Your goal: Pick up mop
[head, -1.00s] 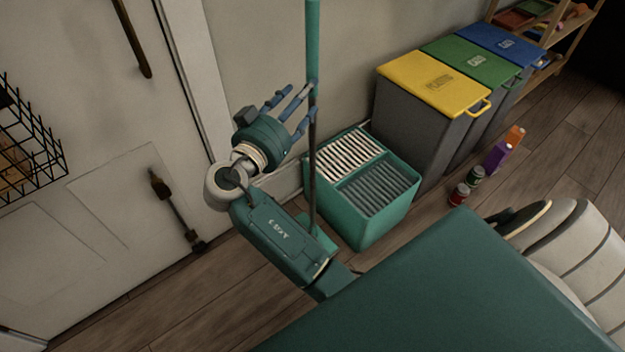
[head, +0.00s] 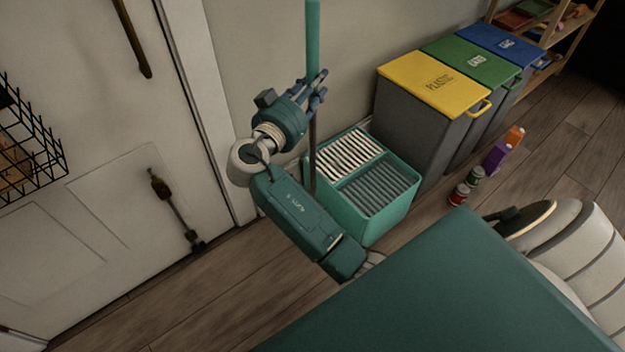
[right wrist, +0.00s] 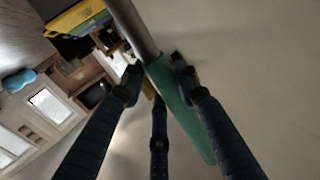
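The mop (head: 313,40) stands upright near the wall, a thin pole with a green upper part and a darker part below. Its lower end is hidden behind my right arm in the head view. My right gripper (head: 318,88) is at the handle, at the joint of green and dark. In the right wrist view the mop handle (right wrist: 184,105) runs between the spread fingers of my right gripper (right wrist: 157,70), with fingertips close on both sides. The fingers look open; whether they touch the handle is unclear. My left gripper is not in view.
A green bin with slatted inserts (head: 390,222) stands just right of the handle. Yellow-, green- and blue-lidded bins (head: 425,130) stand behind it. Cans (head: 459,195) and cartons (head: 497,155) are on the floor. A door (head: 95,180) and a wire basket (head: 40,150) are at left.

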